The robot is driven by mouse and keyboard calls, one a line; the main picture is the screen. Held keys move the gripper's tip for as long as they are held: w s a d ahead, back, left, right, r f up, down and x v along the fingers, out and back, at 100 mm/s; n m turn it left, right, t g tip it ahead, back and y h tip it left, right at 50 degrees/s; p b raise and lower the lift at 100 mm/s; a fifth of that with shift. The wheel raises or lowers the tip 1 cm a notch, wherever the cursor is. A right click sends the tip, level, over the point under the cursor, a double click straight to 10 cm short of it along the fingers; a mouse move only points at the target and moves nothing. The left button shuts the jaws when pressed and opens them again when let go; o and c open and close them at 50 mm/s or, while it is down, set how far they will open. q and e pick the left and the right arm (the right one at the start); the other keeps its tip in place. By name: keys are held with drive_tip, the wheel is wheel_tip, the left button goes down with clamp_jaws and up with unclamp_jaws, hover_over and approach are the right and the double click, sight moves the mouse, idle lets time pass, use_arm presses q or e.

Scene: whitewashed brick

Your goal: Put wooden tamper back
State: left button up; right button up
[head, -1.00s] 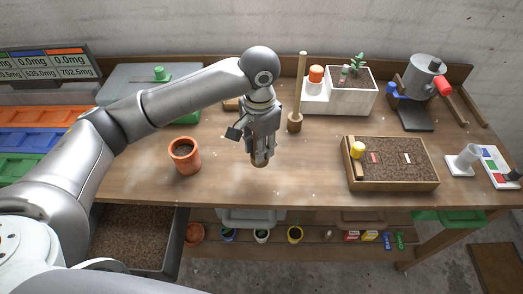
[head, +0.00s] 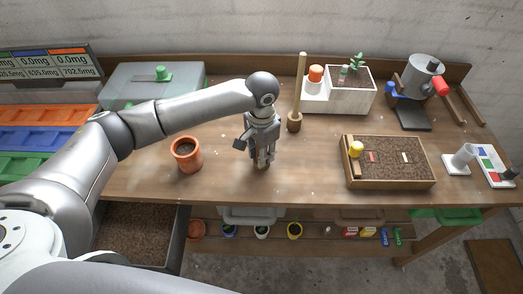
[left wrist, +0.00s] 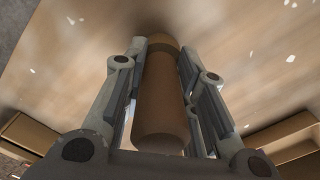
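A wooden cylinder with a dark band, which looks like the wooden tamper (head: 262,165), is at the left-centre of the workbench. In the left wrist view it (left wrist: 160,110) runs lengthwise between the fingers of my left gripper (left wrist: 163,52). My left gripper (head: 262,159) points down at the bench in the head view. Its pads flank the tamper closely, but whether they press on it I cannot tell. The tamper's far end is at or just above the bench top. My right gripper is not in view.
A terracotta pot (head: 187,155) stands left of the gripper. A tall wooden stick with a round base (head: 294,123) stands behind it to the right. A soil tray (head: 390,184) and a white planter (head: 352,103) are further right. The bench (head: 310,175) between is clear.

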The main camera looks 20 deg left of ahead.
use_arm(q)
drive_tip(key=o, duration=0.5)
wheel_tip(320, 180, up, 11)
drive_tip(key=shift+r+b, duration=0.1)
drive_tip(key=shift+b, duration=1.15)
drive_tip(key=shift+r, duration=0.55)
drive_tip(key=shift+s+f, duration=0.1)
